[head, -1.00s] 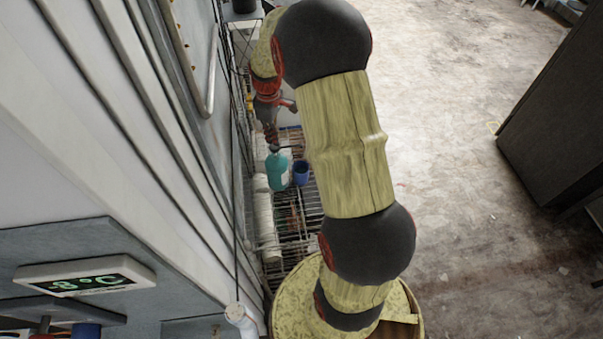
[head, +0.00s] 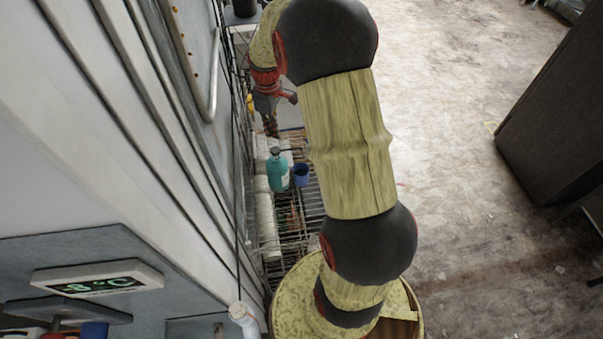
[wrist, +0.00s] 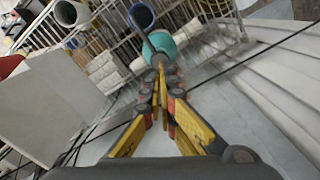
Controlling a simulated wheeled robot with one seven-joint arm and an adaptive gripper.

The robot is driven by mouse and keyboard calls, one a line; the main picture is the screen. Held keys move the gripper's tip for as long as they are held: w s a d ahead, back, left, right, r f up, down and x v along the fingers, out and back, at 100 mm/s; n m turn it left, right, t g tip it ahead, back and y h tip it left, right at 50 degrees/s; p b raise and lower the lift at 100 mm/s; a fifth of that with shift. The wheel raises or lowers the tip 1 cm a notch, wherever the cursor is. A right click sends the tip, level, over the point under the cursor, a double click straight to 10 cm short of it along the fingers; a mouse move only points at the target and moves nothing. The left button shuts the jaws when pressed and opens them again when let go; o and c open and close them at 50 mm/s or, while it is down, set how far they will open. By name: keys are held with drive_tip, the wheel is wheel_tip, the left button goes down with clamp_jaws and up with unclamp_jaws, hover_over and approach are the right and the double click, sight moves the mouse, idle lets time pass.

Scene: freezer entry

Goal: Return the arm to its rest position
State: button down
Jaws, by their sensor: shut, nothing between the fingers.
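My gripper (head: 271,130) is shut and empty at the end of my arm, at the left of the head view, above the wire rack (head: 300,238). In the wrist view my gripper (wrist: 160,75) shows its yellow and dark fingers closed together. A teal bottle (head: 278,172) stands on the rack just below the fingertips in the head view. It also shows in the wrist view (wrist: 163,42), partly behind the fingertips. I cannot tell the exact gap between the fingers and the bottle.
A blue cup (head: 301,174) stands right beside the bottle. White rolled or stacked items (head: 266,225) lie along the rack. A panelled wall (head: 120,130) with a temperature display (head: 97,280) is close on the left. The floor (head: 460,170) is open to the right, up to a dark cabinet (head: 550,120).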

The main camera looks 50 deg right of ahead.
drive_tip(key=shift+r, duration=0.4)
idle(0.3)
drive_tip(key=s+a+f+m+t+b, duration=0.2)
drive_tip(key=s+a+b, duration=0.8)
drive_tip(key=a+b, duration=0.2)
drive_tip(key=s+a+f+m+t+b, duration=0.2)
drive_tip(key=s+a+f+t+b, duration=0.1)
drive_tip(key=s+a+b, duration=0.8)
drive_tip(key=shift+a+m+t+b, duration=0.3)
drive_tip(key=shift+a+b, duration=0.4)
drive_tip(key=shift+b, duration=0.3)
